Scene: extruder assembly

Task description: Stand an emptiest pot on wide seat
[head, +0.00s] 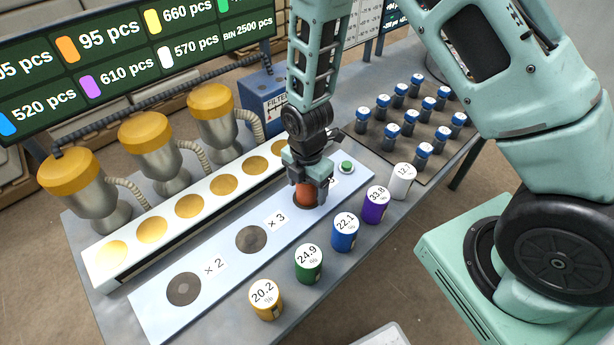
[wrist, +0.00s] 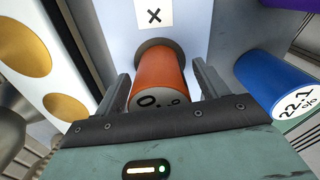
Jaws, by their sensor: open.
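An orange pot (head: 306,191) stands upright on the seat of the pale seat strip (head: 215,262) nearest my arm. My gripper (head: 309,184) is around it from above, jaws open. In the wrist view the orange pot (wrist: 160,76) sits between the two fingers, with gaps at both sides; its lid figure is partly hidden. A dark round seat marked x 2 (head: 184,289) and one marked x 3 (head: 252,239) are bare. The orange pot's seat (wrist: 155,44) shows as a dark rim; its mark is mostly hidden.
Yellow 20.2 (head: 266,299), green 24.9 (head: 309,264), blue 22.1 (head: 345,232), purple 33.8 (head: 376,205) and white (head: 402,181) pots stand along the front. A white block with yellow discs (head: 190,206) lies behind. Blue-capped vials (head: 409,125) fill a tray at right.

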